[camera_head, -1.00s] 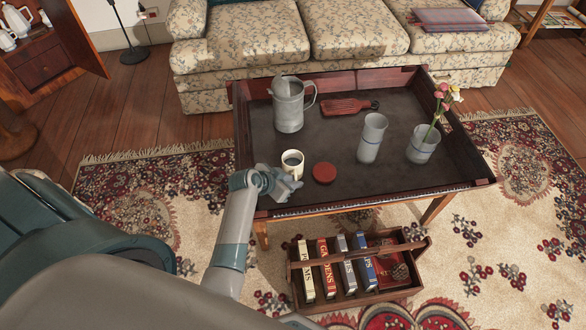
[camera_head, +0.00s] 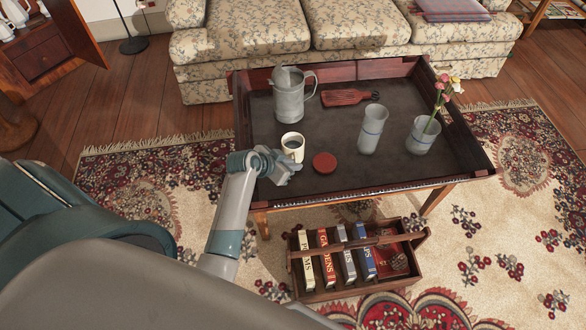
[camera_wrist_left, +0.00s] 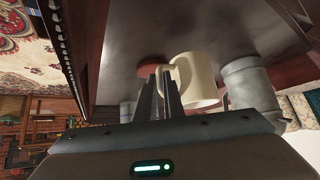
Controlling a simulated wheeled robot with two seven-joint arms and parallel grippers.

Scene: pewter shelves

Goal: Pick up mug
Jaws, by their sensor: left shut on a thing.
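The cream mug (camera_head: 292,147), with dark liquid inside, is upright near the left front part of the dark tray-top table (camera_head: 330,140). My left gripper (camera_head: 288,170) is at its near side. In the left wrist view, the fingers (camera_wrist_left: 168,76) are shut on the handle of the mug (camera_wrist_left: 201,80). Whether the mug's base touches the table is hard to tell. My right gripper is not in view.
A round red lid (camera_head: 324,162) lies just right of the gripper. A grey metal pitcher (camera_head: 289,97) stands behind the mug. A red slotted paddle (camera_head: 346,97), a grey vase (camera_head: 371,130) and a flower vase (camera_head: 421,137) are farther right. The table has raised wooden sides.

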